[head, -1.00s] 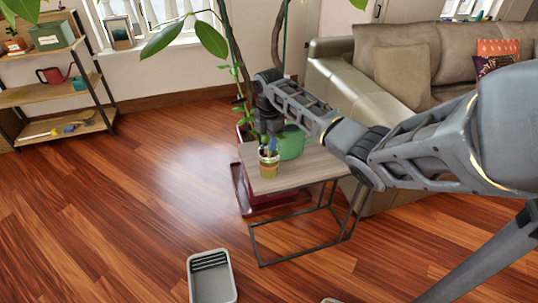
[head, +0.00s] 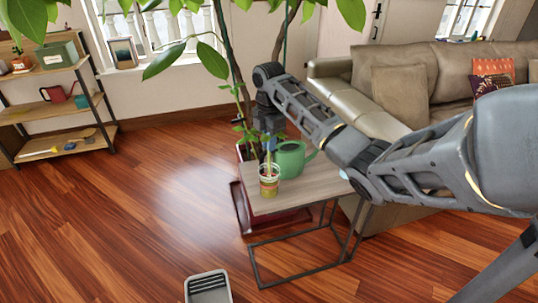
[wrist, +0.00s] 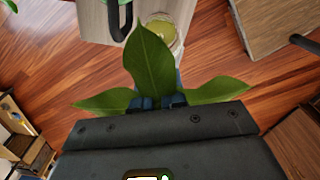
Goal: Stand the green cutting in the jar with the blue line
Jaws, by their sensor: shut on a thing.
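The green cutting (wrist: 152,62) has its broad leaves spread before my gripper (wrist: 160,102) in the wrist view. My gripper (head: 268,138) is shut on it, above the small side table (head: 310,184) in the head view. A jar with a yellowish band (head: 268,184) stands upright on the table, just below my gripper. Its round mouth also shows in the wrist view (wrist: 172,44), partly behind a leaf. The stem's lower end is hard to make out, so I cannot tell whether it is inside the jar. No blue line is clear on this jar.
A green watering can (head: 292,160) stands right beside the jar. A large potted plant rises behind the table, its leaves (head: 212,60) hanging near my arm. A sofa (head: 385,100) is at right, shelves (head: 60,105) at left. A grey tray (head: 208,287) lies on otherwise open floor.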

